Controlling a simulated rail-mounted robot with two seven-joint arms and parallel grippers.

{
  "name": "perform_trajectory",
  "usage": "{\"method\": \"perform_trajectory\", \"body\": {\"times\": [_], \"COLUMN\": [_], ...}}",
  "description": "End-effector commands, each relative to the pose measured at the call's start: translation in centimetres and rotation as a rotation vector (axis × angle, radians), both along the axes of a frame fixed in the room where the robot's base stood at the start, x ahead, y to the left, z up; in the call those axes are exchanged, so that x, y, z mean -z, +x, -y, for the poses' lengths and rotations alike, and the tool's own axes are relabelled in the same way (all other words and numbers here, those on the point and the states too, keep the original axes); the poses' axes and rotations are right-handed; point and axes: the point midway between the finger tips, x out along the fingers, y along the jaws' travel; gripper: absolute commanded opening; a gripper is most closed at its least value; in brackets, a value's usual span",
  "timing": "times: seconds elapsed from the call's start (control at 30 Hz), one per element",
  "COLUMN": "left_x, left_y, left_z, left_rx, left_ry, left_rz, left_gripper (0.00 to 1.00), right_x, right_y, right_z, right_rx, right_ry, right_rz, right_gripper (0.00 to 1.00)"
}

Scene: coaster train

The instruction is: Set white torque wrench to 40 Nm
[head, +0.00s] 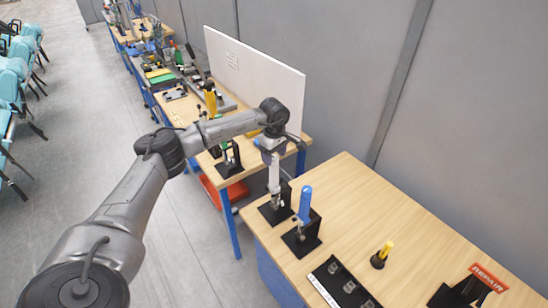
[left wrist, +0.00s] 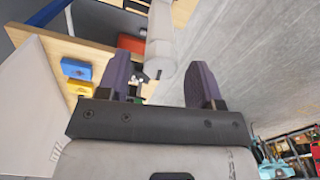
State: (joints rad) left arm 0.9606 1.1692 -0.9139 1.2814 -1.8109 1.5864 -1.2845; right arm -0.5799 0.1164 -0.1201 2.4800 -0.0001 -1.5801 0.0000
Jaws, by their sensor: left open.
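The white torque wrench (head: 273,177) stands upright, handle up, in a black stand (head: 285,192) near the workbench's left corner. My left gripper (head: 270,148) is above it, pointing down at the top of the handle. In the left wrist view, my left gripper (left wrist: 164,62) is open, with the white handle (left wrist: 161,38) between its two dark fingers or just beyond them. I cannot tell whether a finger touches it. The scale on the wrench is too small to read. My right gripper is not in view.
A blue-handled wrench (head: 305,202) stands in its own black stand (head: 302,240) close by. A black tray with sockets (head: 345,286), a yellow-handled tool (head: 382,253) and a red REPAIR sign (head: 488,278) are on the same bench. A white panel (head: 255,75) rises behind my arm.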

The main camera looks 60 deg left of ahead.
Motion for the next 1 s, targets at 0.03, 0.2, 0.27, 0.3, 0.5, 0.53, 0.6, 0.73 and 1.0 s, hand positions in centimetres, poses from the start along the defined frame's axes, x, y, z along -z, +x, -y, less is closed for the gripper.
{"method": "perform_trajectory", "body": {"times": [0.03, 0.2, 0.27, 0.3, 0.5, 0.53, 0.6, 0.73, 1.0], "left_x": [-0.7, -4.0, -5.3, -6.1, -9.6, -10.0, -10.9, -12.0, -12.7], "left_y": [0.1, 0.1, 0.1, 0.1, 0.0, 0.0, 0.0, 0.0, 0.0], "left_z": [0.0, 0.0, 0.0, 0.0, 0.0, 0.0, 0.0, 0.0, 0.0], "left_rx": [0.0, 0.0, 0.0, 0.0, 0.0, 0.0, 0.0, 0.0, 0.0], "left_ry": [0.0, 0.0, 0.0, 0.0, 0.0, 0.0, 0.0, 0.0, 0.0], "left_rz": [0.004, 0.005, 0.006, 0.006, 0.004, 0.004, 0.003, 0.002, 0.0], "left_gripper": [0.6, 0.6, 0.6, 0.6, 0.6, 0.6, 0.6, 0.6, 0.6], "right_x": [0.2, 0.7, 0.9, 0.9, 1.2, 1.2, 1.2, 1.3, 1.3], "right_y": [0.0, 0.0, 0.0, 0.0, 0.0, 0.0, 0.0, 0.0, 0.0], "right_z": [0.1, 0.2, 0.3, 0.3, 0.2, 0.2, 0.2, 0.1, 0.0], "right_rx": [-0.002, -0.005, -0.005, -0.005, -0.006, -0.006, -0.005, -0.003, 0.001], "right_ry": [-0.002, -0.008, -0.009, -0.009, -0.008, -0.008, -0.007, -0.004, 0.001], "right_rz": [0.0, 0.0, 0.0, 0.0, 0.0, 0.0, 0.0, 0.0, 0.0], "right_gripper": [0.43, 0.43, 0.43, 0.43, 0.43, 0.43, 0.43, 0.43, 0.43]}}
